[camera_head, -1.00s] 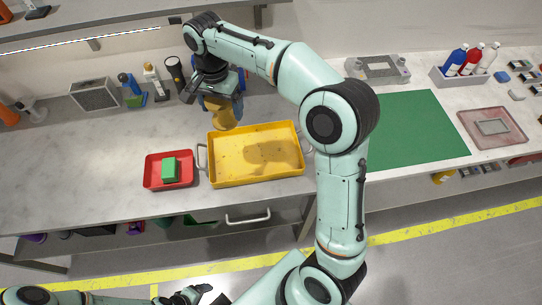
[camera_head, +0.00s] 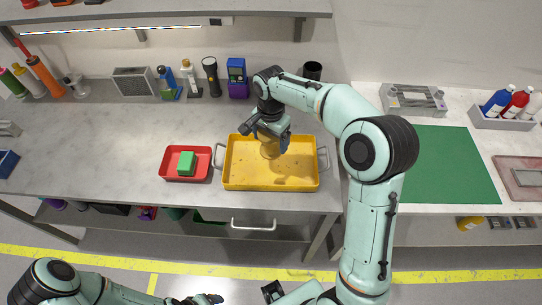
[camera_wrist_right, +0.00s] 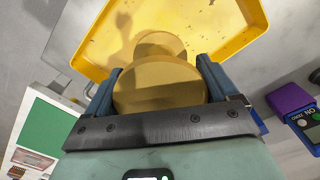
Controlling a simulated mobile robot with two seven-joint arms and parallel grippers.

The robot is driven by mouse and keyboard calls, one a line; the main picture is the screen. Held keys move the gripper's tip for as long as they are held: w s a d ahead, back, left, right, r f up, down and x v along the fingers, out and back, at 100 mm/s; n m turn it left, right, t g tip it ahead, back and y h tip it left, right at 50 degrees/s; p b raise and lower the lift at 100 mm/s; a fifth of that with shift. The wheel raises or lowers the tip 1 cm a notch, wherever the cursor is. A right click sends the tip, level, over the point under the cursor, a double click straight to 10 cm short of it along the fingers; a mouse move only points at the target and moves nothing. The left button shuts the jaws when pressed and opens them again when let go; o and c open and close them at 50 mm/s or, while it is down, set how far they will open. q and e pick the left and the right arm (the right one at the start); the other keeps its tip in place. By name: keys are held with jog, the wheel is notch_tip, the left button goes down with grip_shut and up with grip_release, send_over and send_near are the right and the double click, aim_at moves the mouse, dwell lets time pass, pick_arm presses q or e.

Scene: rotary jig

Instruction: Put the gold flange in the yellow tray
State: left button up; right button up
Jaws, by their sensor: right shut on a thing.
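The gold flange (camera_head: 269,149) is in my right gripper (camera_head: 268,140), over the upper middle of the yellow tray (camera_head: 240,178) in the head view. In the right wrist view the flange (camera_wrist_right: 158,86) sits between the two blue-grey fingers of the right gripper (camera_wrist_right: 158,88), with the yellow tray (camera_wrist_right: 235,22) beyond it. The fingers are shut on its sides. I cannot tell whether the flange touches the tray floor. My left gripper (camera_head: 195,300) is at the bottom edge of the head view, partly cut off.
A red tray (camera_head: 172,176) with a green block (camera_head: 187,163) stands left of the yellow tray. Behind are a torch (camera_head: 211,76), bottles and a blue and purple device (camera_head: 237,78). A green mat (camera_head: 440,165) lies to the right. The counter's left side is mostly clear.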

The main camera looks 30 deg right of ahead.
notch_tip(320, 180, down, 3)
jog(key=shift+w+r, duration=0.1)
jog(key=shift+f, duration=2.75)
jog(key=shift+f+b, duration=0.15)
jog(key=shift+b, duration=0.15)
jog(key=o, duration=0.8)
jog(key=shift+o, duration=0.5)
